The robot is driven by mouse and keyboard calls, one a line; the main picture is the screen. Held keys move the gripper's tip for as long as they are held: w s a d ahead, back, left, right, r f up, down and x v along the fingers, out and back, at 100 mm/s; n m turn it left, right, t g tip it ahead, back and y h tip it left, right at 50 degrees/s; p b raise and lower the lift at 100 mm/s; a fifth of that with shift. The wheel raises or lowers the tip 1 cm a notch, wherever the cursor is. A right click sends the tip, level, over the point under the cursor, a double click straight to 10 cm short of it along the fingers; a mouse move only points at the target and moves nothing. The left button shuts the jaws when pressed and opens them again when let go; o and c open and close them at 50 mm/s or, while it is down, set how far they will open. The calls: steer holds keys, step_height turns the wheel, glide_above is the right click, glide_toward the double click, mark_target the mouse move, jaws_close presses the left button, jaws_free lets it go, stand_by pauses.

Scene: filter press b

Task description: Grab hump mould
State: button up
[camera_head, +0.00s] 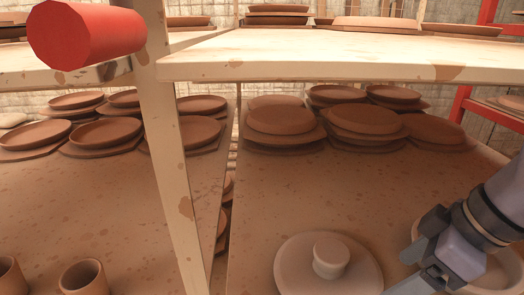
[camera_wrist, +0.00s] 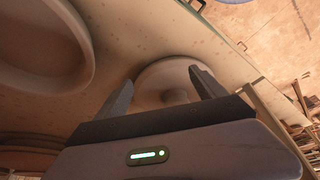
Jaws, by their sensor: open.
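A pale round disc with a raised knob (camera_head: 330,258), which looks like the hump mould, lies on the lower shelf at the bottom centre of the head view. My gripper (camera_head: 408,258) is to its right, open and empty, apart from it. In the wrist view my gripper (camera_wrist: 162,80) has its fingers spread. A round pale piece with a darker centre (camera_wrist: 172,72) shows between and beyond them and seems to be the same disc. A second pale round piece (camera_head: 505,268) is partly hidden behind my gripper; a large round piece, perhaps it, fills the wrist view's upper left (camera_wrist: 45,45).
Stacks of brown plates (camera_head: 365,118) stand at the back of the lower shelf (camera_head: 290,195). An upper shelf (camera_head: 340,55) overhangs them. A post (camera_head: 180,170) stands left of the disc. Cups (camera_head: 84,277) are at the lower left. A red cylinder (camera_head: 85,35) is at the upper left.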

mark_target(333, 250)
steer(key=a, duration=0.4)
steer(key=shift+w+a+r, duration=0.1)
steer(key=shift+w+r, duration=0.2)
steer(key=shift+r, duration=0.1)
steer(key=w+a, duration=0.4)
steer(key=w, duration=0.1)
steer(key=shift+w+f, duration=0.15)
steer(key=x, duration=0.2)
steer(key=shift+a+f+b, duration=0.25)
steer(key=shift+a+b, duration=0.1)
steer(key=shift+b, duration=0.05)
steer(key=shift+w+f, duration=0.25)
steer(key=shift+w, duration=0.1)
steer(key=shift+s+r, duration=0.1)
steer(key=shift+s, duration=0.1)
steer(key=c, duration=0.7)
jaws_close()
